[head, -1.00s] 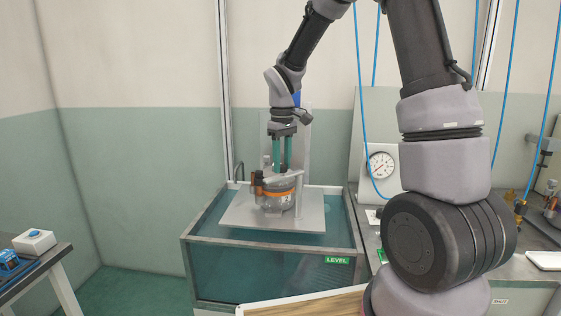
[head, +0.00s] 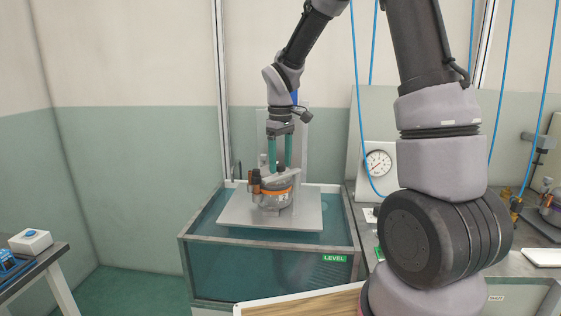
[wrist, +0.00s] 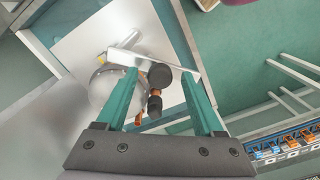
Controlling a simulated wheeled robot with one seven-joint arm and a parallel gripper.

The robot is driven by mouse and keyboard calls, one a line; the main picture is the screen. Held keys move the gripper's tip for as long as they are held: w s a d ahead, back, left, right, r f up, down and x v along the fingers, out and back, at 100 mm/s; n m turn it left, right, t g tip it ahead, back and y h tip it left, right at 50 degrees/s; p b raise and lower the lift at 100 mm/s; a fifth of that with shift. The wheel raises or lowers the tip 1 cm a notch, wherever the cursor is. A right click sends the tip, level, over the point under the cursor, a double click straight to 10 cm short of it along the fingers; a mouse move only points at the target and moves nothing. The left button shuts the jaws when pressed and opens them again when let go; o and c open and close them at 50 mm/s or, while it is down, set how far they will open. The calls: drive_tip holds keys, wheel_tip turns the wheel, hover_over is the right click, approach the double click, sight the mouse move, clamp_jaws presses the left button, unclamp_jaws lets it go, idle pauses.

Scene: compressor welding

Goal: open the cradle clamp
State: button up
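The cradle clamp shows as a pale metal bar (wrist: 136,62) with a round black knob (wrist: 160,75) and an orange-and-black part beside it in the wrist view. In the head view the clamp bar (head: 284,177) lies across the top of a round metal compressor (head: 274,195) with an orange band. The compressor (wrist: 104,88) also shows in the wrist view, partly behind a finger. My gripper (head: 280,166) points down over the clamp. Its two teal fingers are apart, and the knob appears between them in the wrist view (wrist: 160,82). I cannot tell whether either finger touches the clamp.
The compressor stands on a pale metal plate (head: 240,215) above a water-filled tank (head: 268,262) with a LEVEL label. An upright metal backplate stands close behind my gripper. A bench with a dial gauge (head: 378,163) is to the right, and another table (head: 35,265) is at left.

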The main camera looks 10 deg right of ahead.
sight(281, 164)
wheel_tip(281, 164, up, 11)
idle(0.6)
drive_tip(key=shift+f, duration=0.1)
idle(0.3)
drive_tip(key=s+d+r+m+t, duration=0.2)
drive_tip(key=s+d+m, duration=0.1)
drive_tip(key=s, duration=0.3)
drive_tip(key=s+d+r+m+t+y, duration=0.1)
drive_tip(key=s+d+r+m+t, duration=0.1)
drive_tip(key=s+m, duration=0.3)
drive_tip(key=s+d+r+m+t+y, duration=0.1)
drive_tip(key=s+d+r+m+t, duration=0.2)
drive_tip(key=s, duration=0.6)
drive_tip(key=shift+s+d+r+m, duration=0.15)
drive_tip(key=shift+d+r+m, duration=0.4)
drive_tip(key=shift+r, duration=0.1)
